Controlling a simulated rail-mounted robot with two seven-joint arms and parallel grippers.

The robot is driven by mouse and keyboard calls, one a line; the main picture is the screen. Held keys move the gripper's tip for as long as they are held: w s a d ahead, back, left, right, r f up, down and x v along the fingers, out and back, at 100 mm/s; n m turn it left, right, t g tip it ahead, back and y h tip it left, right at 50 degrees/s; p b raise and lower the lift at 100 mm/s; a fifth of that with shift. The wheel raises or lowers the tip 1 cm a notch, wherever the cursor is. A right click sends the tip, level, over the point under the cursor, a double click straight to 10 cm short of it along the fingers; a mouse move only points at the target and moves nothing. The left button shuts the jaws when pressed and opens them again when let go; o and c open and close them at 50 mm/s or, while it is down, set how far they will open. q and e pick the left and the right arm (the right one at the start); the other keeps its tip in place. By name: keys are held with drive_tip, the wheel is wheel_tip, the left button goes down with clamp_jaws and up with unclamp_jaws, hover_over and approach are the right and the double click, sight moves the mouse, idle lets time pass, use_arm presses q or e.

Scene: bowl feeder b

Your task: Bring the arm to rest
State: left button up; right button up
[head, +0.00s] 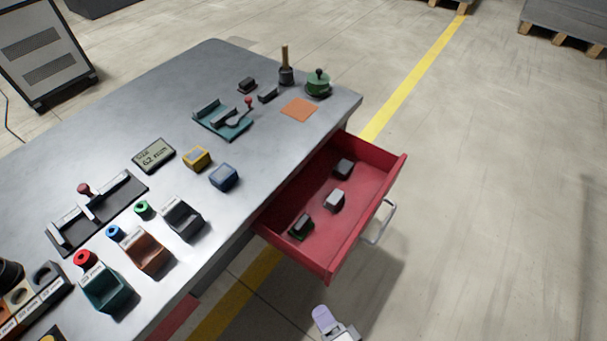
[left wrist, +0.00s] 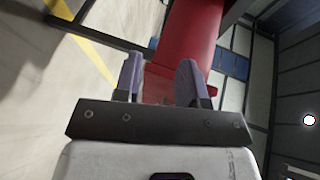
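My left gripper (head: 325,318) shows at the bottom edge of the head view, in front of the bench and below the open drawer, over the floor. Only a pale purple finger and a bit of white housing show there. In the left wrist view the gripper (left wrist: 160,75) has its two purple fingers apart with nothing between them. It touches nothing that I can see. Most of the left arm is out of the picture. My right gripper is in neither view.
A red drawer (head: 345,228) with several small blocks stands pulled out from the grey bench (head: 280,150), its handle (head: 379,222) outward. Bins, fixtures and small parts cover the bench top. The floor (head: 490,230) right of the drawer is clear.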

use_arm(q)
drive_tip(key=s+a+r+n+g+h+p, duration=0.2)
drive_tip(key=a+r+n+g+h+p, duration=0.3)
drive_tip(key=a, duration=0.7)
drive_tip(key=s+a+r+n+g+h+p, duration=0.35)
drive_tip(key=a+r+p, duration=0.3)
drive_tip(key=a, duration=0.55)
drive_tip(key=s+a+r+g+p, duration=0.2)
drive_tip(key=s+a+p, duration=0.15)
drive_tip(key=s, duration=0.25)
wheel_tip(320, 180, up, 37)
drive_tip(key=p, duration=3.7)
drive_tip(key=shift+w+d+n+t+y+p, duration=0.25)
drive_tip(key=shift+w+n+t+y+p, duration=0.05)
drive_tip(key=shift+n+t+y, duration=0.05)
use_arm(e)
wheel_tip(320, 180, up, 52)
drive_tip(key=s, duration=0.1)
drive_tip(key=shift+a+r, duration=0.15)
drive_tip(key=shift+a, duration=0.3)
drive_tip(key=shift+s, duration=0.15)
